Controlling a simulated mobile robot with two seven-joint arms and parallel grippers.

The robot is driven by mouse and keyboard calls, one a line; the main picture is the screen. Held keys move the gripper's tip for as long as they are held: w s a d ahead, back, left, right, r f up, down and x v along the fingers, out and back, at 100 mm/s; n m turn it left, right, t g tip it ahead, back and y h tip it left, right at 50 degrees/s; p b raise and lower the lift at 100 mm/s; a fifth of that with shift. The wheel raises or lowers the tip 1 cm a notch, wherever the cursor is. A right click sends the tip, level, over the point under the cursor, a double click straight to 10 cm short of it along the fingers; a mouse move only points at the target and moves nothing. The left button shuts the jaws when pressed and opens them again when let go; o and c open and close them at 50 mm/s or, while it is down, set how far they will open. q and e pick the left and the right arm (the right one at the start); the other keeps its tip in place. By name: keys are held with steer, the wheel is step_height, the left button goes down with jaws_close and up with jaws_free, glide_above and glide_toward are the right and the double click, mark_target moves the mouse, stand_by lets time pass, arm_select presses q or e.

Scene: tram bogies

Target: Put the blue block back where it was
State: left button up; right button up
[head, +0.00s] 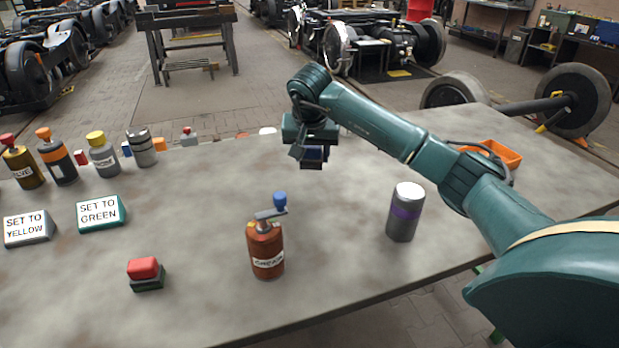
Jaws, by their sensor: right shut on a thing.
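My right gripper (313,161) is above the far middle of the table, pointing down. It is shut on a dark blue block (314,153), which is mostly hidden between the fingers. A small blue block-like thing (127,149) also shows at the far left, partly behind the canisters. My left gripper is out of view.
Signs and several bottles are at left, an orange tray (500,153) at right. The middle is clear.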

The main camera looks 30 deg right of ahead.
mark_target(311, 167)
steer(key=shift+f, duration=2.7)
steer(key=shift+f, duration=0.2)
steer(key=o, duration=1)
steer(key=shift+o, duration=0.2)
steer(key=v, duration=1.2)
steer(key=shift+r, duration=0.25)
steer(key=shift+f, duration=0.1)
